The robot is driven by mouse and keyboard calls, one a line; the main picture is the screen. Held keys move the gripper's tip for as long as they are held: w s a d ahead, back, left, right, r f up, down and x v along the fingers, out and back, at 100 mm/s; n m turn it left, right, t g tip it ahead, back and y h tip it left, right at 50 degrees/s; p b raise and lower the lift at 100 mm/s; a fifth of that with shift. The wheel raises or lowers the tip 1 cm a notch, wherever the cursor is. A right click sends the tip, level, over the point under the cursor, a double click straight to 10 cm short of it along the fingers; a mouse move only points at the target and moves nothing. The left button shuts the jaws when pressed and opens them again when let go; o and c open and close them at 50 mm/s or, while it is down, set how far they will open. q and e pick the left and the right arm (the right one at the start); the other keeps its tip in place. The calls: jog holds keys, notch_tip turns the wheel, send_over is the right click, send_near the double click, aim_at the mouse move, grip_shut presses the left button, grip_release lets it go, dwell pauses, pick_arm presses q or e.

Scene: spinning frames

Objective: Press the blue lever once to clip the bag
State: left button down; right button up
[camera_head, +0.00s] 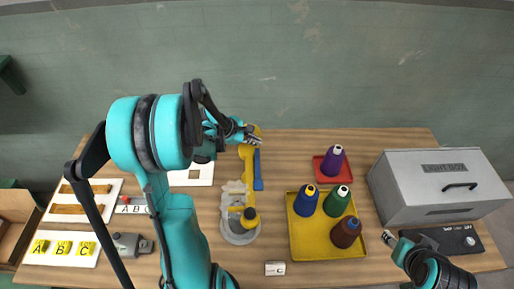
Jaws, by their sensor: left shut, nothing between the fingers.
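The blue lever (258,171) is a narrow upright bar in the picture, along the right side of a yellow arm-like device (247,165) near the table's middle. My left gripper (257,139) is shut and empty at the top end of the lever and the yellow device; I cannot tell whether it touches them. A pale, lumpy piece (234,195) lies at the device's lower part, above a round grey base (239,234). I cannot tell if this is the bag. My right gripper (387,237) is small at the lower right, away from the lever; its finger opening is unclear.
A yellow tray (298,246) holds blue, green and brown thread cones. A purple cone (333,160) stands on a red tray. A grey light box (440,187) is at right. Bare wood lies between lever and red tray.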

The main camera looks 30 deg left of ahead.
pick_arm(q)
jog(key=shift+f+b, duration=0.3)
